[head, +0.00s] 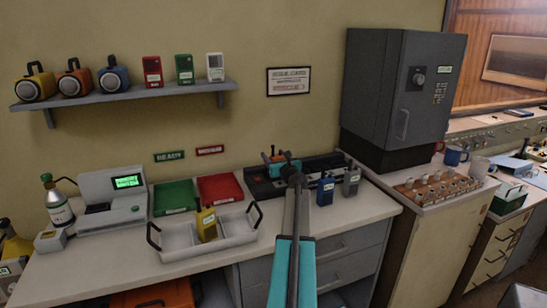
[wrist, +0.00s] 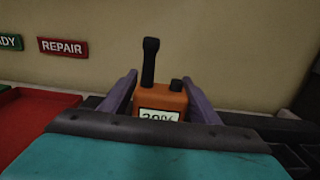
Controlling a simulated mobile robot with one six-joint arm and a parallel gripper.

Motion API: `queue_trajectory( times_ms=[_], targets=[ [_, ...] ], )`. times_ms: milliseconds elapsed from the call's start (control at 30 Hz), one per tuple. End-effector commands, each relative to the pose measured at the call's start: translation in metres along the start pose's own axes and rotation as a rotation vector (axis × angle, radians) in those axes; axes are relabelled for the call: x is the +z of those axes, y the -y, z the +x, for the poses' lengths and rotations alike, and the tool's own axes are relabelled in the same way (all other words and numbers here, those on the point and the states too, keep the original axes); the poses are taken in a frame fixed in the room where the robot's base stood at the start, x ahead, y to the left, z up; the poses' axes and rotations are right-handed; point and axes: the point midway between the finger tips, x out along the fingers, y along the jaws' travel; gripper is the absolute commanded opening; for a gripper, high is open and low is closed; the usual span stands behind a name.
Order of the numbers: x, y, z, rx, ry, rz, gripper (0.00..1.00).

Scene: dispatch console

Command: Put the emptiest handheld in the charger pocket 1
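An orange handheld (wrist: 160,102) with a black antenna stands upright between my gripper's purple fingers (wrist: 160,90). They appear to press on both its sides. Its display shows a percentage, perhaps 20 or 30%; its lower part is hidden. In the head view my gripper (head: 279,160) is over the left part of the dark charger (head: 262,187), with the orange handheld (head: 277,157) behind it. I cannot tell whether it touches the charger. A blue handheld (head: 325,191) and a grey handheld (head: 351,181) stand near the charger's front right. A yellow handheld (head: 206,226) stands in the white tray (head: 181,240).
A green bin (head: 173,195) and a red bin (head: 220,187) lie left of the charger. A scale-like device (head: 112,205) stands farther left. A grey cabinet (head: 402,95) rises to the right. Bare counter shows in front of the charger.

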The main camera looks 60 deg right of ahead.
Motion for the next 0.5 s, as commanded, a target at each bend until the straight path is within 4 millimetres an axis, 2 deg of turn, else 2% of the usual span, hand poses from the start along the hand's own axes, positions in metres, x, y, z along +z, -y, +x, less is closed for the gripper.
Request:
queue_trajectory(
  times_ms=[500],
  targets=[
    [0.0041,0.0001,-0.0006,0.0,0.0,0.0,0.64]
  ],
)
